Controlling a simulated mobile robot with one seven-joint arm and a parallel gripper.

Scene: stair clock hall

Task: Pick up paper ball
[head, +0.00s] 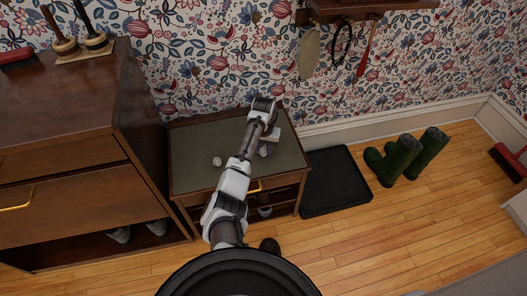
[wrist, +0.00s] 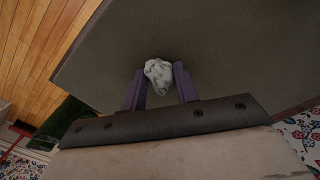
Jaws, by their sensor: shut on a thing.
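In the wrist view my gripper (wrist: 159,88) has its two purple fingers closed on a crumpled whitish paper ball (wrist: 158,72). The ball sits between the fingertips, with the dark green table top behind it. I cannot tell whether the ball still touches the top. In the head view my gripper (head: 264,151) is over the right part of the small table, and the ball in it is hidden or too small to tell.
The small wooden table (head: 195,140) has a green top. A brown cabinet (head: 60,140) stands to its left. A black tray (head: 335,182) and green boots (head: 400,158) are on the floor to the right. Hooks with hanging things (head: 340,45) are on the wall. A red brush (head: 510,163) stands far right.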

